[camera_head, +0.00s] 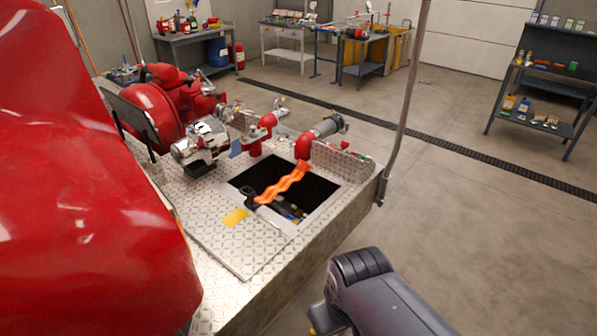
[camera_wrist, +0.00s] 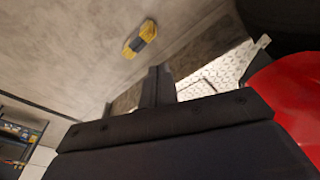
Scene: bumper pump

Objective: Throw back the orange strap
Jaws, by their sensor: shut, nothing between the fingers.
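The orange strap (camera_head: 285,184) is a wavy band in the head view. It lies diagonally across the dark square opening (camera_head: 321,190) in the silver tread-plate deck, from its near left edge to its far edge by a red pipe elbow. My gripper (camera_wrist: 156,86) shows in the wrist view as dark fingers closed together, with nothing held. It points at the floor side, away from the strap, which is not visible in that view. In the head view only a grey part of my arm shows, low and right of the deck; the fingers are not seen there.
Red pump parts (camera_head: 163,105) and pipe fittings (camera_head: 320,130) stand around the opening. A thin upright pole (camera_head: 405,100) rises at the deck's right corner. A large red body (camera_head: 80,180) fills the left. The floor to the right (camera_head: 480,220) is clear.

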